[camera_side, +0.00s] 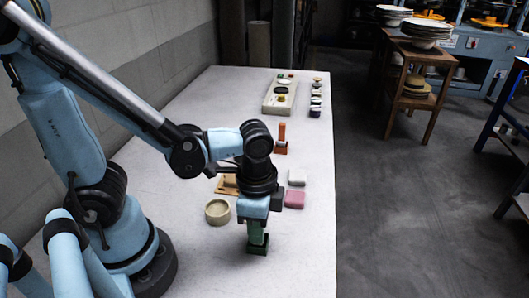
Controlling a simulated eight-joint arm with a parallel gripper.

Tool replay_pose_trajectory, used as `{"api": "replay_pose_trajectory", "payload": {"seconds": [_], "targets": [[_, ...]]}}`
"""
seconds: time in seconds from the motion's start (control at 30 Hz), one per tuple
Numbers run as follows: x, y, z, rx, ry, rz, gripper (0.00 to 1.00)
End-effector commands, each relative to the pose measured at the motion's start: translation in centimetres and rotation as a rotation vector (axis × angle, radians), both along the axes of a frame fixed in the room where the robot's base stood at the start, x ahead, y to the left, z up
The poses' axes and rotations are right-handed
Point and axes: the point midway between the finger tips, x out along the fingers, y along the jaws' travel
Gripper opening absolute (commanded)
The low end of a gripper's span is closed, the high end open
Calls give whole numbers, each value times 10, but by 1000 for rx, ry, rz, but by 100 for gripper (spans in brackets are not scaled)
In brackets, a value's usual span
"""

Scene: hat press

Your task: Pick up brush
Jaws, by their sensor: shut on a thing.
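My gripper (256,221) points straight down over the near part of the white table (200,262). It is shut on a dark green brush (258,247), which is upright with its wider block end at the bottom. The jaws cover the brush's upper part. I cannot tell whether its bottom touches the table. An orange, upright brush-like piece (281,139) stands farther back on the table.
A round beige bowl (217,212) sits just left of my gripper. Pink (294,200) and white (297,177) blocks lie to its right, and a tan wooden piece (227,185) lies behind. A pale tray (279,98) and several small items stand at the far end. The front table area is clear.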

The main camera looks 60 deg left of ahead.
Motion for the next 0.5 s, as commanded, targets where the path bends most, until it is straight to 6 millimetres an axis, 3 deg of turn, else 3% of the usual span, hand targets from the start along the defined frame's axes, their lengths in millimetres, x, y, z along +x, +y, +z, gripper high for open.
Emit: {"api": "replay_pose_trajectory", "payload": {"seconds": [0.27, 0.5], "targets": [[-1, 0, 28, -1, 2, -1, 0], [-34, -28, 52, -1, 2, -11, 0]]}}
